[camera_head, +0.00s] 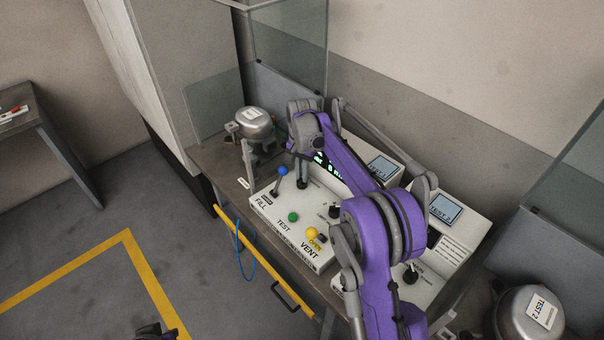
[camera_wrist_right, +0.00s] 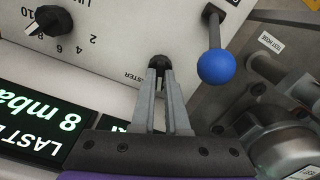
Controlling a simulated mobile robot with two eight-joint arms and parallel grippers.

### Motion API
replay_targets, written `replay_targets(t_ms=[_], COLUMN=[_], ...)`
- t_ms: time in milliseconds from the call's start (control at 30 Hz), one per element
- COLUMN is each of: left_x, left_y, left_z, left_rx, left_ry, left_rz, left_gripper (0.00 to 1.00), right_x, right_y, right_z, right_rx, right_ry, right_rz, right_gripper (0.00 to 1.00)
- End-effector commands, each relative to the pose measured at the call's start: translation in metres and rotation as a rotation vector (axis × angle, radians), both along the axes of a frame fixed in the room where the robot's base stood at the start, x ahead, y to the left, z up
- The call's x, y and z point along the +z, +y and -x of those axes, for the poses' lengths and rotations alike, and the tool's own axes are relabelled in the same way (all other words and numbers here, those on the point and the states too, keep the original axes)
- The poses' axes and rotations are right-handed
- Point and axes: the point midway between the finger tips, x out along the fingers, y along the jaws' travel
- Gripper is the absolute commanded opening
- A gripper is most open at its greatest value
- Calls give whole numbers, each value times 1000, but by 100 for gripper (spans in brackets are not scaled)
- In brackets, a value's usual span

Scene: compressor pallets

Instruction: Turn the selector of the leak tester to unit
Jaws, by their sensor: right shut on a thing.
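The leak tester (camera_head: 268,205) is a white sloped panel marked FILL, TEST and VENT, on the bench in the head view. My right gripper (camera_head: 302,180) reaches down to its upper left part. In the right wrist view the fingers (camera_wrist_right: 159,75) are shut on a small black selector knob (camera_wrist_right: 158,61). Most of the knob is hidden between the fingertips, so its pointing direction cannot be told. A partly covered label ending in "STER" is beside it. A dark part at the bottom edge of the head view may be my left gripper (camera_head: 155,330); its fingers cannot be made out.
A blue-tipped lever (camera_wrist_right: 215,65) stands close to my right fingers. A black numbered dial (camera_wrist_right: 50,22) and a lit green display (camera_wrist_right: 40,122) are also near. A metal compressor (camera_head: 256,124) stands behind the panel. Green (camera_head: 293,217) and yellow (camera_head: 312,233) knobs are in front.

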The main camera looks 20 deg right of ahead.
Motion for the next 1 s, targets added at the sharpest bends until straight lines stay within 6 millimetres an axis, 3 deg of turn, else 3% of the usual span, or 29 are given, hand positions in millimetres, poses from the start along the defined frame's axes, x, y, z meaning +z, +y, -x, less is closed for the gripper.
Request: replay_targets(t_ms=[400,933,967,1000], left_x=[-1,-1,-1,-1], left_y=[0,0,0,0], left_z=[0,0,0,0], left_rx=[0,0,0,0], left_ry=[1,1,1,1], left_rz=[0,0,0,0], left_gripper=[0,0,0,0], right_x=[1,1,1,1], right_y=[0,0,0,0], right_z=[0,0,0,0], right_rx=[180,204,204,204], right_ry=[-1,-1,-1,-1], right_rz=[0,0,0,0], right_gripper=[0,0,16,23])
